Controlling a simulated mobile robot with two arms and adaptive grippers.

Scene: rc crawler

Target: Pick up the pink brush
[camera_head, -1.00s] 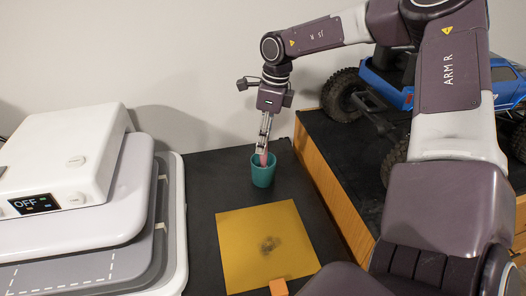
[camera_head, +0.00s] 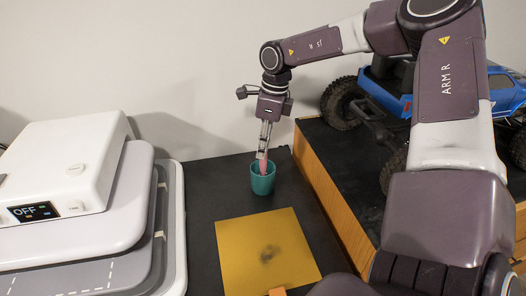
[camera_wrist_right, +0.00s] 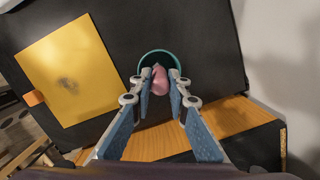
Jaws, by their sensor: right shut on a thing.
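The pink brush (camera_head: 263,166) stands in a teal cup (camera_head: 263,182) on the black table, its lower part hidden by the cup wall. My right gripper (camera_head: 263,152) points down over the cup and is shut on the upper part of the brush. In the right wrist view the pink brush (camera_wrist_right: 160,82) shows between the fingertips of my right gripper (camera_wrist_right: 161,76), in front of the teal cup (camera_wrist_right: 154,60). My left gripper is not in view.
A yellow mat (camera_head: 265,250) with a dark smudge lies in front of the cup, with an orange block (camera_head: 277,291) at its near edge. A white machine (camera_head: 70,170) reading OFF stands left. A wooden-sided platform (camera_head: 335,195) carries a blue crawler (camera_head: 392,90) at right.

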